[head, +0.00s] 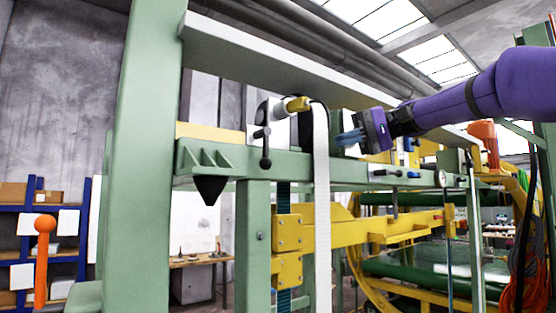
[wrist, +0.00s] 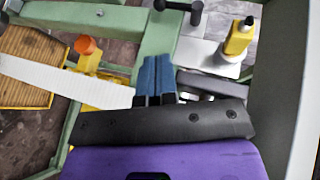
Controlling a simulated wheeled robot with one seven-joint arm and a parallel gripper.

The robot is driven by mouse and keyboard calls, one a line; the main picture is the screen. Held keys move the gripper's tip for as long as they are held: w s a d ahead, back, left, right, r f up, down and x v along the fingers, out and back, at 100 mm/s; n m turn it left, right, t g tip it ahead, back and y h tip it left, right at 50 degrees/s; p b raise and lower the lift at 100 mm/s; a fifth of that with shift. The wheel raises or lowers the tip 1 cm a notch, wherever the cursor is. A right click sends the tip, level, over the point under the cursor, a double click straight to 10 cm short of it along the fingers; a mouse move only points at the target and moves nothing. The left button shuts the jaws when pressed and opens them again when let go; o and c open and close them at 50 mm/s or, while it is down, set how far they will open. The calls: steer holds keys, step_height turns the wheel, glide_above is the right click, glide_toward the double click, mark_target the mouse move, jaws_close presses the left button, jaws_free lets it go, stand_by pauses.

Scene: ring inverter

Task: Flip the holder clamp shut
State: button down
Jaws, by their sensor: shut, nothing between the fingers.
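My gripper (head: 348,138) is shut and empty, its blue fingers side by side, and reaches in from the right above the green beam. The fingers also show in the wrist view (wrist: 157,70). What looks like the holder clamp is a white body with a yellow part (head: 298,104) and a black ball-ended lever (head: 265,148), left of my gripper. In the wrist view a yellow part (wrist: 240,38) on a white base lies right of the fingertips, and a black ball-ended bar (wrist: 180,5) lies beyond them. A gap shows between gripper and clamp. Whether the clamp is open I cannot tell.
A white strip (head: 321,210) hangs between the clamp and my gripper; it also shows left of the fingers in the wrist view (wrist: 65,82). The green beam (head: 340,175) runs below, and a pale beam (head: 270,60) above. A green post (head: 145,150) stands left.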

steer(key=shift+a, duration=0.15)
steer(key=x, duration=1.3)
steer(key=shift+a+f, duration=0.15)
steer(key=shift+a, duration=0.2)
